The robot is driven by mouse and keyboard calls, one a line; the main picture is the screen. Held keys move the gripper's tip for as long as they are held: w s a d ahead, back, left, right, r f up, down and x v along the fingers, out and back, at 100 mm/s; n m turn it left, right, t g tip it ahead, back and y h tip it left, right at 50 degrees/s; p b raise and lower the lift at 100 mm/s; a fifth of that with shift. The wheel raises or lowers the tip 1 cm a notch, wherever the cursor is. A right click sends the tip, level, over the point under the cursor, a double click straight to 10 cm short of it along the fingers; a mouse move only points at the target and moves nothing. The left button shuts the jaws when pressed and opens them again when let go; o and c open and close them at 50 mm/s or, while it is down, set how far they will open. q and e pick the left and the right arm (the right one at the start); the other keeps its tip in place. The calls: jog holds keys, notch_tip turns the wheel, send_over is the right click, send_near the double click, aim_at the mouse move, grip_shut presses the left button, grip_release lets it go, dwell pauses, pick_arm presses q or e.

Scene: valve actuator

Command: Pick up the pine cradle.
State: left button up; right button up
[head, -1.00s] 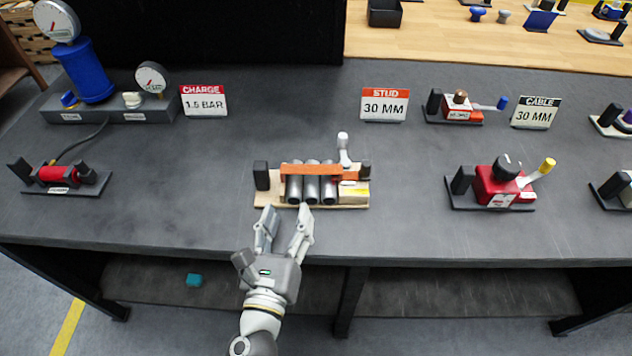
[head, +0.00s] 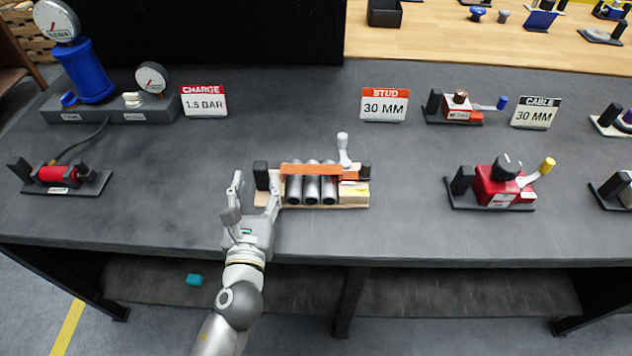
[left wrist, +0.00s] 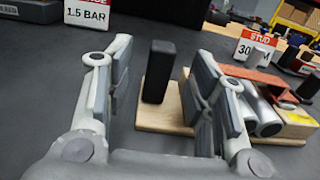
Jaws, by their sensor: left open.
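The pine cradle (head: 350,196) is a pale wooden base on the dark bench. It carries several grey cylinders (head: 312,190) under an orange strap (head: 318,169), a white lever at the back and a black post (head: 261,175) at its left end. My left gripper (head: 256,183) is open and empty at the cradle's left end. In the left wrist view the black post (left wrist: 159,72) shows between the spread fingers (left wrist: 163,62), and the right finger hides part of the wooden base (left wrist: 165,117). Whether a finger touches the cradle cannot be told. My right gripper is not in view.
Signs "CHARGE 1.5 BAR" (head: 204,101) and "STUD 30 MM" (head: 384,104) stand behind. A gauge unit (head: 110,112) and a red cylinder fixture (head: 60,176) are at left. Red lever fixtures (head: 500,188) (head: 460,107) are at right. The bench around the cradle is clear.

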aim_at(260, 174)
pick_arm(q)
jog(key=shift+w, duration=2.55)
jog(key=shift+c, duration=0.4)
grip_shut()
